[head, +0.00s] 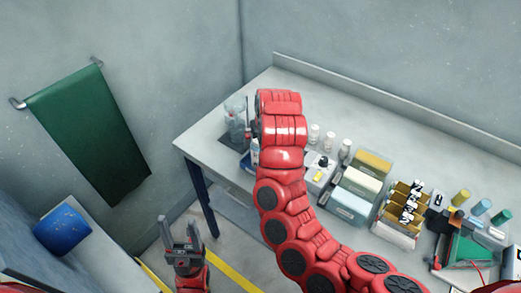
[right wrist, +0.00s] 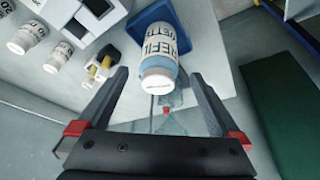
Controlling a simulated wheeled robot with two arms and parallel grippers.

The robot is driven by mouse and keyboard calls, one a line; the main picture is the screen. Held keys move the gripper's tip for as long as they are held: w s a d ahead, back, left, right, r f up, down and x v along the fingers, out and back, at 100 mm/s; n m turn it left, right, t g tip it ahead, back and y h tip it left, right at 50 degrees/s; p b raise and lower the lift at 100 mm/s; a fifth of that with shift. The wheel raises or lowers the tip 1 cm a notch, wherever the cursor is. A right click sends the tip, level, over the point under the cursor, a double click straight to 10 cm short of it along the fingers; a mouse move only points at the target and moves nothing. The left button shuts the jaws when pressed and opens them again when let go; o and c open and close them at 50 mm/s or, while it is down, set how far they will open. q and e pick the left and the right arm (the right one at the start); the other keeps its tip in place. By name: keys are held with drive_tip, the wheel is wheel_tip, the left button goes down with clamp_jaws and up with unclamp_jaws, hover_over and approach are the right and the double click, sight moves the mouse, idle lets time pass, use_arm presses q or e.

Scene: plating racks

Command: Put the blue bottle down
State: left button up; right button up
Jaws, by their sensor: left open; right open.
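The blue bottle (right wrist: 160,60), with a white label and a white cap, shows in the right wrist view. It appears to stand on a blue tray (right wrist: 136,28). My right gripper (right wrist: 159,76) is open, with one finger on each side of the bottle and visible gaps at both sides. In the head view a small part of the bottle (head: 255,150) shows left of my right arm, which hides the right gripper. My left gripper (head: 181,232) is open and empty, low at the left, away from the table.
Clear glassware (head: 235,112) stands at the table's left end, close to the bottle. White jars (head: 330,140), filled bins (head: 358,182) and a rack (head: 405,205) stand to the right. A green cloth (head: 90,130) hangs on the left wall. The table's back strip is clear.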

drive_tip(key=p+v, duration=0.1)
drive_tip(key=v, duration=0.3)
drive_tip(key=shift+s+d+r, duration=0.1)
drive_tip(key=shift+r, duration=0.15)
drive_tip(key=shift+f, duration=0.1)
